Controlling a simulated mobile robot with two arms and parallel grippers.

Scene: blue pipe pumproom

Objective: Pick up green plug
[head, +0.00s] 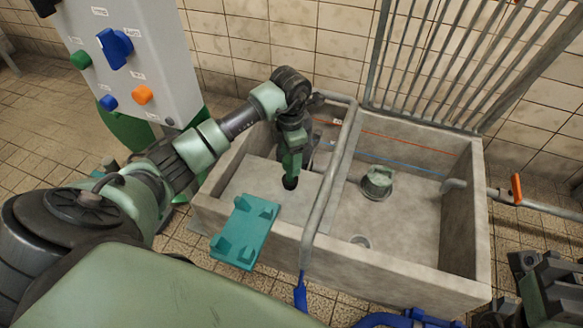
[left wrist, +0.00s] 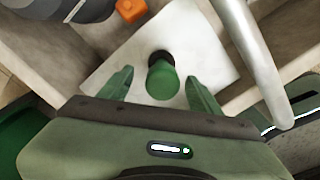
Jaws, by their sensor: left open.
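The green plug shows in the left wrist view (left wrist: 162,82) as a green cylinder with a dark end, above or on a pale flat surface. In the head view its black end (head: 290,183) shows below my left gripper (head: 291,164), inside the left part of the concrete basin. My left gripper points down and is open. In the left wrist view its two green fingers (left wrist: 160,92) stand on either side of the plug, with gaps on both sides. Whether the plug touches the surface cannot be told. Part of my right arm's dark end (head: 540,290) shows at the lower right.
A grey pipe (head: 331,185) crosses the concrete basin (head: 465,230) close right of my left gripper. A teal pegged bracket (head: 240,232) sits at the basin's front left edge. A round green-topped fitting (head: 377,182) stands in the right part. A control box (head: 135,60) stands left.

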